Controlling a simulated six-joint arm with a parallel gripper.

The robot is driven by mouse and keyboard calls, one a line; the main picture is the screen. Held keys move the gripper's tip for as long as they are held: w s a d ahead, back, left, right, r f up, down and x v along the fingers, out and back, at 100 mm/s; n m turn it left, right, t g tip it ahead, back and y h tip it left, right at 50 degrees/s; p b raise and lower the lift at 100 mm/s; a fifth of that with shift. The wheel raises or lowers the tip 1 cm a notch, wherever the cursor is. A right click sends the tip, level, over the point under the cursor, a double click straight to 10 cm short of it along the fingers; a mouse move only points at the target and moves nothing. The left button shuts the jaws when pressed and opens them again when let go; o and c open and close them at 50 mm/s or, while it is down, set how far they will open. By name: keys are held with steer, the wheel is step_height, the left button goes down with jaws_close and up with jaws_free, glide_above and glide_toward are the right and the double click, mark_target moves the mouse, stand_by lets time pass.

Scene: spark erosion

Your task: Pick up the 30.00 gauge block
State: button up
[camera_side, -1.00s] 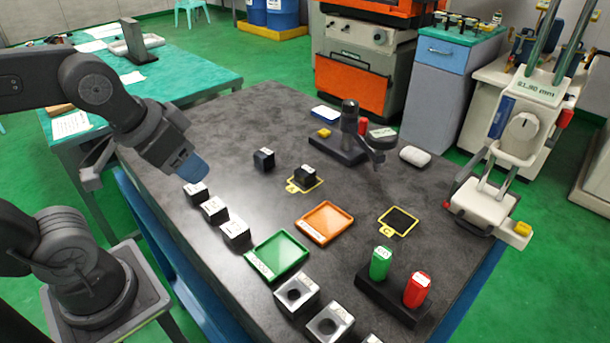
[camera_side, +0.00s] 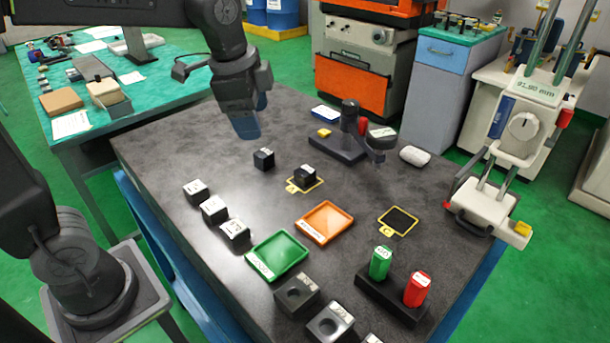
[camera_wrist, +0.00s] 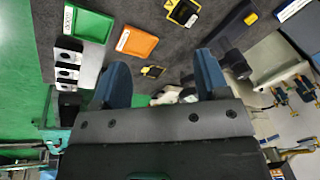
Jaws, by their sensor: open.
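Three dark blocks with white-labelled tops stand in a row at the table's left: a far one (camera_side: 195,192), a middle one (camera_side: 213,209) and a near one (camera_side: 236,233). Another dark block (camera_side: 263,159) stands alone behind them. A further one (camera_side: 305,175) sits on a yellow-edged pad (camera_side: 291,186). The labels are too small to read, so I cannot tell which is the 30.00 gauge block. My gripper (camera_side: 245,128) is above the table's far left part, apart from the blocks. In the wrist view its blue fingers (camera_wrist: 162,68) are spread with nothing held between them.
A green tray (camera_side: 278,256) and an orange tray (camera_side: 325,222) lie mid-table. A dark stand (camera_side: 340,148) is at the back. A holder with green (camera_side: 380,263) and red (camera_side: 417,289) pieces and several bored blocks (camera_side: 297,293) are in front. A column machine (camera_side: 515,140) stands right.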

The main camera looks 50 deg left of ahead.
mark_target(305, 170)
steer(key=w+f+m+g, duration=0.3)
steer(key=w+f+m, duration=0.2)
steer(key=w+m, duration=0.5)
steer(key=shift+n, duration=0.7)
steer(key=f, duration=0.4)
steer(key=w+f, duration=0.1)
steer(key=f, duration=0.4)
steer(key=w+f, duration=0.1)
steer(key=f, duration=0.4)
steer(key=shift+d, duration=0.1)
steer(key=shift+r, duration=0.1)
jaws_close()
